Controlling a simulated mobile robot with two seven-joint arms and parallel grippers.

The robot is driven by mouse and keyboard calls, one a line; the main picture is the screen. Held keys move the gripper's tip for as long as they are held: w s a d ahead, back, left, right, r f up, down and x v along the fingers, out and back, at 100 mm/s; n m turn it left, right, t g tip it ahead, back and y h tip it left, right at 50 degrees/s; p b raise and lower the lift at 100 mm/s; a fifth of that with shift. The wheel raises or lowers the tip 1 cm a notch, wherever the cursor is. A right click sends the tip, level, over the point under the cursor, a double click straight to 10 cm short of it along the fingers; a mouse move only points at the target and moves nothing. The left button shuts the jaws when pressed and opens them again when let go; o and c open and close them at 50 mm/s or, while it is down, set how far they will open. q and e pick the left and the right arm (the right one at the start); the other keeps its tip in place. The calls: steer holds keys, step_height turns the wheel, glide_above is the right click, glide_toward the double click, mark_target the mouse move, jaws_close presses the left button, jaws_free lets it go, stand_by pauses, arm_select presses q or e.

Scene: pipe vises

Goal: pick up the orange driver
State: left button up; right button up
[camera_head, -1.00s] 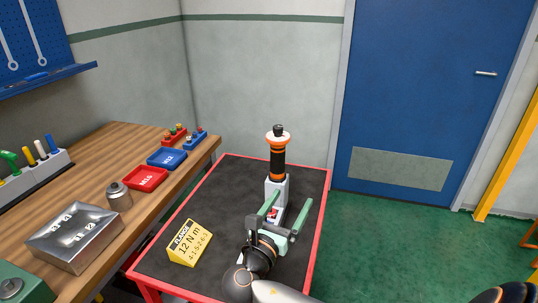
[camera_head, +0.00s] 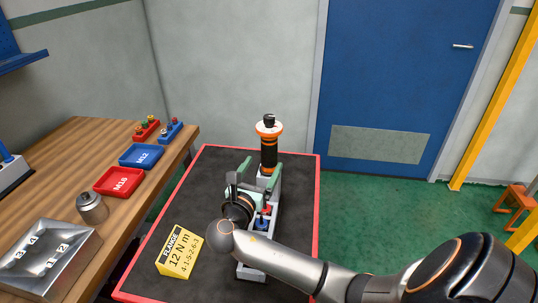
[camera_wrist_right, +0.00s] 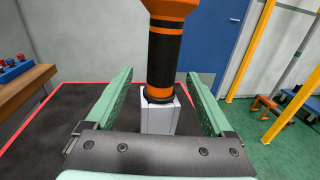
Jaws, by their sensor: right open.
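The orange driver (camera_head: 268,152) is black with orange bands and a wide orange collar. It stands upright in a pale grey holder on the dark cart top. My right gripper (camera_head: 261,165) is open and empty, with its green fingers pointing toward the driver. In the right wrist view, the driver (camera_wrist_right: 164,55) stands upright in the middle, with one finger of my right gripper (camera_wrist_right: 160,76) on each side; its top is cut off. Neither finger visibly touches it. I cannot tell how far it is between the fingertips. My left gripper is not in view.
The cart (camera_head: 318,225) has a red rim. A yellow torque card (camera_head: 178,252) stands left of my right arm. Small red and blue parts (camera_head: 264,215) sit in the grey holder near my gripper. The wooden bench (camera_head: 70,160) with trays is on the left.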

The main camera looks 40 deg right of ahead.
mark_target(266, 162)
steer(key=x, duration=0.5)
steer(key=shift+d+f, duration=0.15)
steer(key=shift+f, duration=0.15)
steer(key=shift+s, duration=0.1)
steer(key=shift+c, duration=0.4)
jaws_close()
steer(key=shift+r, duration=0.15)
